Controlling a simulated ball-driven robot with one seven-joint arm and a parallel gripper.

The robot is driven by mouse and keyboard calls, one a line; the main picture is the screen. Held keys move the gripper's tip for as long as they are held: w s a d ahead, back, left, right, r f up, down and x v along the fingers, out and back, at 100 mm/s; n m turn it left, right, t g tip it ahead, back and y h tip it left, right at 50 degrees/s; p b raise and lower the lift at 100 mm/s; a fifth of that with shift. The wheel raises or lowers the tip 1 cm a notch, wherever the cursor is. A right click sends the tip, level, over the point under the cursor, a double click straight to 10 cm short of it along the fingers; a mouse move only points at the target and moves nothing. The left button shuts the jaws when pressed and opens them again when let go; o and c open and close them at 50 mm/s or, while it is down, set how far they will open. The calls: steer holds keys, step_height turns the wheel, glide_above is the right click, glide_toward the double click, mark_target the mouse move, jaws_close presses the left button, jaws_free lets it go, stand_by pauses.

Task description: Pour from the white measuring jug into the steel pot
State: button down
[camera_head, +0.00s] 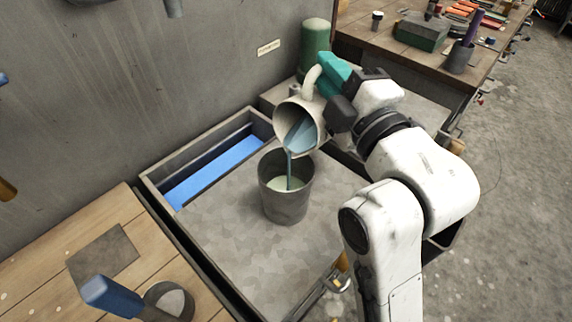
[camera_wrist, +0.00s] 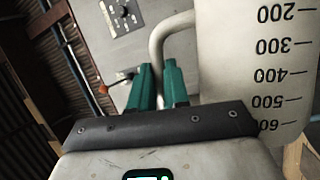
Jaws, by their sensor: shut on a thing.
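The white measuring jug (camera_head: 284,125) is tilted in the head view, its mouth over the steel pot (camera_head: 284,205). A stream of blue-grey liquid (camera_head: 289,168) runs from the jug's lip into the pot. Pale liquid (camera_head: 290,184) shows inside the pot, which stands upright on the grey surface. My gripper (camera_head: 318,82) is shut on the jug's handle. In the wrist view the teal fingers (camera_wrist: 160,88) meet the handle (camera_wrist: 160,45), and the jug's wall (camera_wrist: 235,70) shows upside-down volume marks. The fingertips' exact contact is partly hidden.
A blue strip (camera_head: 215,170) lies in a slot left of the pot. A green cylinder (camera_head: 315,42) stands behind the jug. A wooden bench (camera_head: 130,215) with a blue-handled tool (camera_head: 112,297) is at lower left. A cluttered workbench (camera_head: 400,58) is at upper right.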

steer(key=shift+s+a+f+n+b, duration=0.4)
steer(key=shift+n+b, duration=0.2)
steer(key=shift+b, duration=0.65)
steer(key=shift+s+a+n+t+y+b, duration=0.35)
steer(key=shift+s+n+y+b, duration=0.3)
steer(key=shift+b, duration=0.5)
stand_by(0.6)
stand_by(0.6)
steer(key=w+r+m+h+p, duration=0.1)
steer(key=p, duration=0.2)
steer(key=shift+d+r, duration=0.15)
steer(key=shift+d, duration=0.25)
steer(key=m+p, duration=0.1)
steer(key=w+d+m+p, duration=0.1)
steer(key=p, duration=0.1)
steer(key=w+r+m+g+h+p, duration=0.1)
steer(key=p, duration=0.1)
steer(key=shift+w+d, duration=0.25)
steer(key=shift+d, duration=0.05)
steer(key=shift+w+d+m+p, duration=0.15)
steer(key=shift+w+m+p, duration=0.1)
steer(key=shift+p, duration=0.15)
steer(key=shift+w+d+f+m+g, duration=0.1)
steer(key=shift+f+m+g, duration=0.1)
steer(key=shift+m+g, duration=0.1)
